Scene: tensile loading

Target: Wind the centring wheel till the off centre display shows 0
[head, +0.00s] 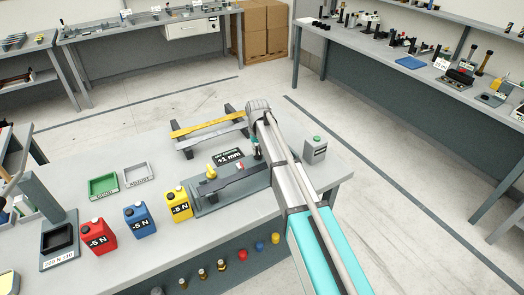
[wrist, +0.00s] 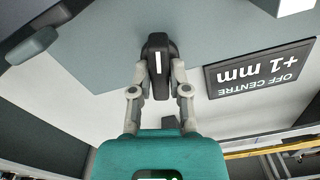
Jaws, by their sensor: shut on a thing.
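The centring wheel (wrist: 157,48) is black with a white mark and sits between my fingertips in the wrist view. My gripper (wrist: 157,78) is shut on it from both sides. The off centre display (wrist: 258,72) is a dark panel to the right of the wheel. It reads +1 mm, upside down in the picture. In the head view the display (head: 230,157) lies on the bench rig, just left of my gripper (head: 258,150). The wheel is too small or hidden to make out there.
Yellow (head: 178,205), blue (head: 139,219) and red (head: 97,236) -5 N canisters stand on the bench left of the rig. Green (head: 103,187) and grey (head: 138,174) trays lie behind them. A grey box with a green top (head: 315,150) stands right of my arm.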

